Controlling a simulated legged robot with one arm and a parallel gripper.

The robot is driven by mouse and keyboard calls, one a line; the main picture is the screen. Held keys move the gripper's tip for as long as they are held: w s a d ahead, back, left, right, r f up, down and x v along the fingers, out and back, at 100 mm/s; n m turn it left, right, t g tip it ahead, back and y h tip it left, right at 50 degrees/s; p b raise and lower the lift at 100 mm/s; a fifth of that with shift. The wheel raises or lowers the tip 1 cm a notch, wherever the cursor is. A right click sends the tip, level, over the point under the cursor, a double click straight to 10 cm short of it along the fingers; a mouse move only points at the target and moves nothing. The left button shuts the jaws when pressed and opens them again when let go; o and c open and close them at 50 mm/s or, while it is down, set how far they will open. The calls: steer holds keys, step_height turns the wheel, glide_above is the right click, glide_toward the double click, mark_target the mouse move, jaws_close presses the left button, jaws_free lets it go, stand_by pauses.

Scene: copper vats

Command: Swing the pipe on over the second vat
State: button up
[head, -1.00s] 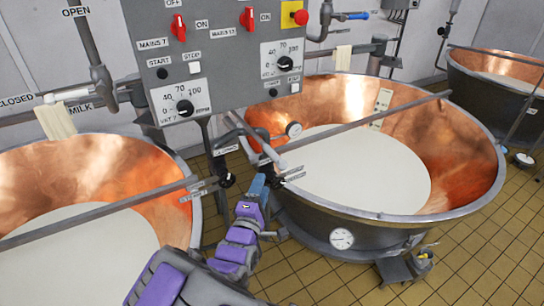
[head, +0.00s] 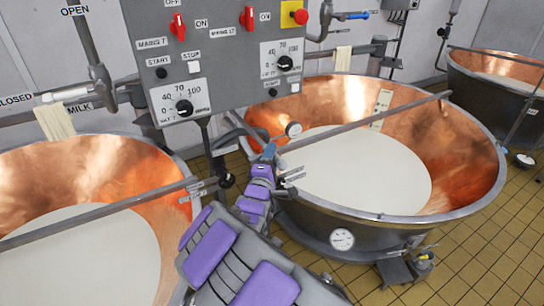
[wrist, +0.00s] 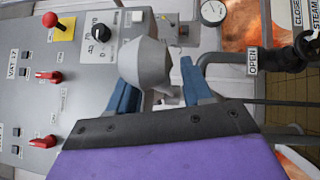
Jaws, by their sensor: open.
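The second vat (head: 484,185) is the large copper one right of centre in the head view, with white liquid inside. The grey pipe (head: 236,122) curves out below the control panel towards this vat's near left rim. Its far end is hidden behind my gripper. My gripper (head: 269,150) is at that rim by the pipe. In the wrist view my gripper's blue fingers (wrist: 160,95) stand apart. A pale grey rounded piece (wrist: 147,62) shows between them; I cannot tell whether it is the pipe's end or whether the fingers touch it.
The control panel (head: 225,60) with red switches and dials hangs close above and left of my gripper. Another copper vat (head: 165,170) is at the left, and one more (head: 455,70) at the far right. A bar (head: 360,122) crosses the second vat. Tiled floor (head: 490,260) is free at right.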

steer(key=shift+w+d, duration=0.1)
steer(key=shift+w, duration=0.15)
jaws_close()
stand_by(0.4)
steer(key=shift+f, duration=0.1)
